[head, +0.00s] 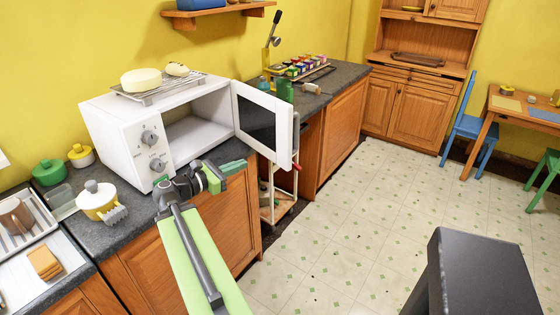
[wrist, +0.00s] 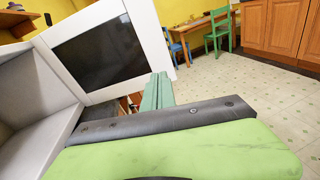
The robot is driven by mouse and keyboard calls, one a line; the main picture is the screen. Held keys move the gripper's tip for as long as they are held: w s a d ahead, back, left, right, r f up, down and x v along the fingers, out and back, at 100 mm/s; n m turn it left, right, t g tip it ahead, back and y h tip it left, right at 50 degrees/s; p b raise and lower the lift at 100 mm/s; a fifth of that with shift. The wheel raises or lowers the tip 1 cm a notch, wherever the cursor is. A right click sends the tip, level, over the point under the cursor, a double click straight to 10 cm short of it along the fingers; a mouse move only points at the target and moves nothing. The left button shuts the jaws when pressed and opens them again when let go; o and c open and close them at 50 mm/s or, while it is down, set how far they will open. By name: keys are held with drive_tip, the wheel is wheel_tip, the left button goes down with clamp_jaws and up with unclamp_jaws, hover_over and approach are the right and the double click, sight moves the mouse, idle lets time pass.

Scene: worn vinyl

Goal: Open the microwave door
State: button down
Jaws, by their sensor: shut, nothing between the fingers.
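The white microwave (head: 118,135) stands on the dark counter, with two knobs on its front. Its door (head: 264,122) is swung wide open to the right, and the bare cavity (head: 195,132) shows. The handle (head: 296,140) is on the door's outer edge. My gripper (head: 232,167) is in front of the cavity, low and left of the door, apart from the handle in the head view. In the wrist view the door (wrist: 98,52) fills the upper left and my gripper's green fingers (wrist: 157,92) are closed together, empty, near its lower right corner.
A rack with a cheese wheel (head: 141,79) sits on top of the microwave. Pots, including a yellow-and-white one (head: 97,200), stand on the counter at left. Beyond the door are bottles and a tray of jars (head: 300,68).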

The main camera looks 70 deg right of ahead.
sight(285, 142)
drive_tip(key=shift+n+g+h, duration=0.3)
drive_tip(key=shift+n+g, duration=0.1)
drive_tip(key=shift+g, duration=0.1)
drive_tip(key=x, duration=0.5)
drive_tip(key=r+x, duration=0.1)
drive_tip(key=x, duration=1)
drive_tip(key=shift+s+a+r, duration=0.2)
drive_tip(key=shift+s+a, duration=0.05)
drive_tip(key=shift+s, duration=0.05)
drive_tip(key=shift+w, duration=0.1)
